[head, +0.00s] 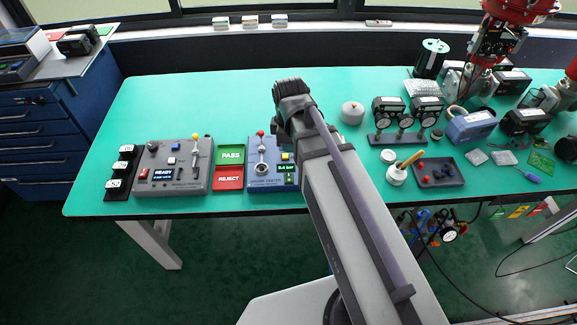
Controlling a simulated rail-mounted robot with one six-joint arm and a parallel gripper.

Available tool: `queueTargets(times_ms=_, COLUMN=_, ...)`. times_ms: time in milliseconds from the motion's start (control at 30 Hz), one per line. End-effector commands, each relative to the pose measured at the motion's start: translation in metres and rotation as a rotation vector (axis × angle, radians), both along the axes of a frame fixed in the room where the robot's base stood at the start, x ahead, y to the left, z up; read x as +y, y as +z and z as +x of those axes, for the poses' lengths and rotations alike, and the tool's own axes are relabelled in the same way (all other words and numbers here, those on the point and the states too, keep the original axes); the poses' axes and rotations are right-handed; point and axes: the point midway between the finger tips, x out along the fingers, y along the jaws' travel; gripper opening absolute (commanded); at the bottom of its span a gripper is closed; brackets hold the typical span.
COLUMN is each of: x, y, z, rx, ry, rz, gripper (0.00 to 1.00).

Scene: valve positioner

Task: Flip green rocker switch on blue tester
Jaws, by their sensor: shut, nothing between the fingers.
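The blue tester (262,182) sits near the front edge of the green table, left of my arm. It has a red-tipped lever, a yellow button, a small lit display (286,168) and a small green switch (290,179) below the display at its right side. The tilt of the switch is too small to tell. My arm reaches up across the picture and covers the tester's right edge. My gripper's fingers do not show; the arm hides whatever lies behind it.
A grey tester (183,185) stands to the left, with a green PASS tray (230,145) and red REJECT tray (229,184) between the testers. Gauges (390,138), a dark parts tray (458,184) and a white cup (396,176) stand right of my arm. The table's back left is clear.

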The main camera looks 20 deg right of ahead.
Motion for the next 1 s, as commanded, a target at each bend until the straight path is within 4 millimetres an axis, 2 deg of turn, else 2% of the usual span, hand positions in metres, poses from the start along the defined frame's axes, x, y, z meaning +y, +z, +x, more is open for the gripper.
queueTargets(times_ms=100, x=0.000, y=-0.001, z=0.000, rx=0.000, ry=0.164, rz=0.000, gripper=0.00)
queueTargets(times_ms=167, x=0.000, y=-0.001, z=0.000, rx=0.000, ry=0.202, rz=0.001, gripper=0.00)
queueTargets(times_ms=433, x=0.000, y=-0.002, z=0.000, rx=0.000, ry=0.212, rz=0.001, gripper=0.00)
queueTargets(times_ms=567, x=0.000, y=-0.008, z=0.000, rx=0.000, ry=0.211, rz=0.001, gripper=0.00)
queueTargets(times_ms=767, x=0.000, y=-0.040, z=0.000, rx=0.000, ry=0.211, rz=0.001, gripper=0.00)
queueTargets(times_ms=1000, x=0.000, y=-0.094, z=-0.001, rx=0.000, ry=0.210, rz=0.001, gripper=0.00)
